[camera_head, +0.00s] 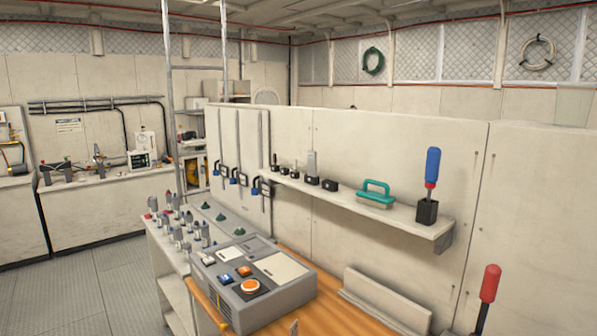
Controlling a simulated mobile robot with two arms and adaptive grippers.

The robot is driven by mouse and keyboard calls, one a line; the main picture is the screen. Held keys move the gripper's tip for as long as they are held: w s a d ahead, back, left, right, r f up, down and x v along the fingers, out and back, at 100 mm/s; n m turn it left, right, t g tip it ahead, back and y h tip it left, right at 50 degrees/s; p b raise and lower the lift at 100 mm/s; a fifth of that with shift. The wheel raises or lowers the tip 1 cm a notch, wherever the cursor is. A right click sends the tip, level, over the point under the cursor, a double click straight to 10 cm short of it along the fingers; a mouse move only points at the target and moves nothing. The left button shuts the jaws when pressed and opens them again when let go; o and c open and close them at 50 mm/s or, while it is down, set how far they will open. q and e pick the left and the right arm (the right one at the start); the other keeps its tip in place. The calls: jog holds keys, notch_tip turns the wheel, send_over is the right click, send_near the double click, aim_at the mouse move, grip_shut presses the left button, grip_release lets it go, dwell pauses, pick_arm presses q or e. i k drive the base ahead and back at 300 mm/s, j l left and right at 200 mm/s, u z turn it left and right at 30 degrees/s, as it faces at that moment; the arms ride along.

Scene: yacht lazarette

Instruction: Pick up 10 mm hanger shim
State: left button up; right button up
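I cannot make out a 10 mm hanger shim for certain. Several small dark pieces (295,171) stand on the left part of a wall shelf (395,212), too small to identify. A taller grey piece (311,163) on a dark base stands among them. Neither of my grippers is in view.
The shelf also holds a teal-handled brush (376,192) and a blue-and-red screwdriver (431,171) in a black holder. Below are a grey control box (252,284) with an orange button, a wooden worktop (335,316) and a red-handled lever (488,285). Open floor (85,285) lies left.

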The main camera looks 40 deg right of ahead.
aim_at(312, 155)
jog(key=i+j+z, duration=0.1)
jog(key=z, duration=0.3)
jog(key=j+z, duration=0.25)
jog(key=z, duration=0.15)
jog(key=i+j+z, duration=0.1)
jog(key=j+z, duration=0.15)
jog(key=z, duration=0.15)
jog(key=j+z, duration=0.2)
jog(key=z, duration=0.2)
